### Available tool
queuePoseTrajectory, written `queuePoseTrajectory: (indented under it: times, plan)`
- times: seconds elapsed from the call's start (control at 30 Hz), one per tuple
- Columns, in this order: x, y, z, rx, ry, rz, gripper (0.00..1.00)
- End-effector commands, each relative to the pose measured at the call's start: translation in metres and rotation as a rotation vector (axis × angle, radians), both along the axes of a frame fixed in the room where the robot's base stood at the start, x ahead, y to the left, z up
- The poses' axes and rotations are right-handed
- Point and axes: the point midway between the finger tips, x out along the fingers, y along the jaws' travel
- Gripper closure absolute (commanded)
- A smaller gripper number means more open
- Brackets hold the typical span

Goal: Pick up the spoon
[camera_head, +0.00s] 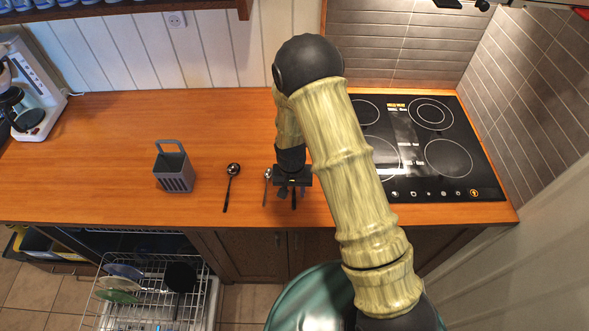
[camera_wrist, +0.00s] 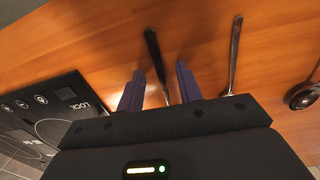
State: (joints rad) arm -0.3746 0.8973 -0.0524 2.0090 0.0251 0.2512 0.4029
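A silver spoon (camera_head: 267,184) lies on the wooden counter just left of my gripper (camera_head: 293,188). A thin silver handle (camera_wrist: 235,58), apparently the spoon's, shows in the wrist view to the right of my gripper (camera_wrist: 160,88), outside its fingers. The two fingers are apart. A dark-handled utensil (camera_wrist: 154,52) runs between them, and its dark handle (camera_head: 294,201) shows below my gripper in the head view. Its head is hidden under my gripper, so I cannot tell its kind. I see no finger clearly touching it.
A black ladle (camera_head: 229,188) lies left of the spoon. A grey utensil holder (camera_head: 174,172) stands further left. A black cooktop (camera_head: 455,185) is to the right. An open dishwasher rack (camera_head: 145,290) is below the counter edge.

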Motion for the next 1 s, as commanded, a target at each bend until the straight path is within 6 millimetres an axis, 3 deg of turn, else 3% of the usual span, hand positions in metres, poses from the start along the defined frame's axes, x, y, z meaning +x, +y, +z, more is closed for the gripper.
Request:
queuePoseTrajectory:
  times: [0.5,0.7,1.0]
  plan:
    - [-0.0001,0.0000,-0.0025,0.000,0.000,0.000,0.64]
    - [-0.0002,-0.0001,-0.0019,0.000,0.001,0.000,1.00]
    - [-0.0001,0.0000,-0.0014,0.000,0.000,0.000,1.00]
